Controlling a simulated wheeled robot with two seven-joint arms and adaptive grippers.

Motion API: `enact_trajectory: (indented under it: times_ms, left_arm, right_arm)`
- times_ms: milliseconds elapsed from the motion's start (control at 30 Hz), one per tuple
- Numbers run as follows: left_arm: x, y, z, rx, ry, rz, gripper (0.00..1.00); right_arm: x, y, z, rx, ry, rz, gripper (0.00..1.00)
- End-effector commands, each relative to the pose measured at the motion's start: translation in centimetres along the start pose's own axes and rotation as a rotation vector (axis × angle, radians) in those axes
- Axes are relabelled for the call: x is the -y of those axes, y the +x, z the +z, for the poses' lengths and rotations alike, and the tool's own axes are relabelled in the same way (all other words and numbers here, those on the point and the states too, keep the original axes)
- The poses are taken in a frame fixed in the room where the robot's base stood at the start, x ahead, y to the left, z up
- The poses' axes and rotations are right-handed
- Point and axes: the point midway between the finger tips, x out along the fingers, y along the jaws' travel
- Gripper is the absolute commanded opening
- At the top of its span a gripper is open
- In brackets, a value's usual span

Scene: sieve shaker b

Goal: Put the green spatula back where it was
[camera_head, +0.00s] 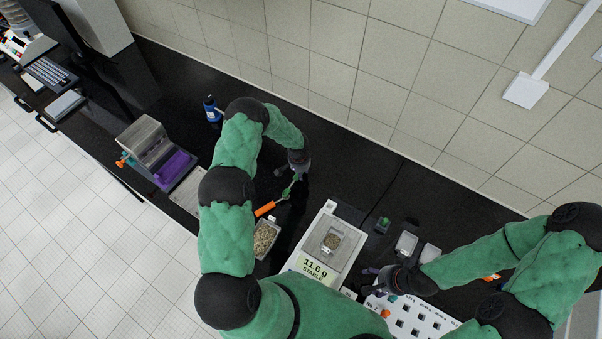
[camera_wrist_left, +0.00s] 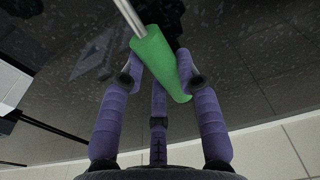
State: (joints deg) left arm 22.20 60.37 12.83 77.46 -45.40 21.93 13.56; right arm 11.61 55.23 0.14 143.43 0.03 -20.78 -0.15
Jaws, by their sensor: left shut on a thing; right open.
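My left gripper (camera_head: 287,182) is shut on the green spatula. In the left wrist view the fingers (camera_wrist_left: 162,80) clasp its green handle (camera_wrist_left: 160,62), and the metal shaft runs out of the top edge, so its tip is hidden there. In the head view the green handle (camera_head: 296,178) shows small below the wrist, above the black bench. An orange-handled tool (camera_head: 265,208) is close beside it, at the tray of grains (camera_head: 264,240); I cannot tell whether they touch. My right gripper (camera_head: 374,281) is open over the white panel with square holes (camera_head: 425,322).
A balance (camera_head: 310,268) reads 11.6 g with a dish of grains (camera_head: 332,241) on it. A small dark green block (camera_head: 382,224) and pale trays (camera_head: 406,243) stand right of it. A grey box with purple part (camera_head: 172,166) and blue bottle (camera_head: 212,108) are left. Bare bench lies along the wall.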

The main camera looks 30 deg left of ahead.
Motion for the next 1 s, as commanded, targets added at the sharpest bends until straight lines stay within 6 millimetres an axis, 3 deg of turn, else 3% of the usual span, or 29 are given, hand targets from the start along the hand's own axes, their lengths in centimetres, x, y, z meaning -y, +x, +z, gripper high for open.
enact_trajectory:
  times_ms: [667, 700, 767, 1000]
  left_arm:
    - [0.08, 1.16, 0.05, -0.002, 0.0, -0.001, 0.0]
    - [0.06, 1.12, 0.06, -0.002, 0.0, -0.001, 0.39]
    - [0.06, 1.06, 0.05, -0.002, 0.0, -0.001, 0.56]
    - [0.06, 1.05, 0.06, -0.002, 0.0, -0.001, 0.57]
  right_arm:
    - [-0.32, 0.9, -0.05, 0.0, 0.0, 0.0, 0.61]
    - [-0.31, 0.86, -0.04, 0.0, 0.0, 0.0, 0.61]
    - [-0.28, 0.8, -0.04, 0.0, 0.0, 0.0, 0.61]
    - [-0.27, 0.77, -0.04, 0.0, 0.0, 0.0, 0.61]
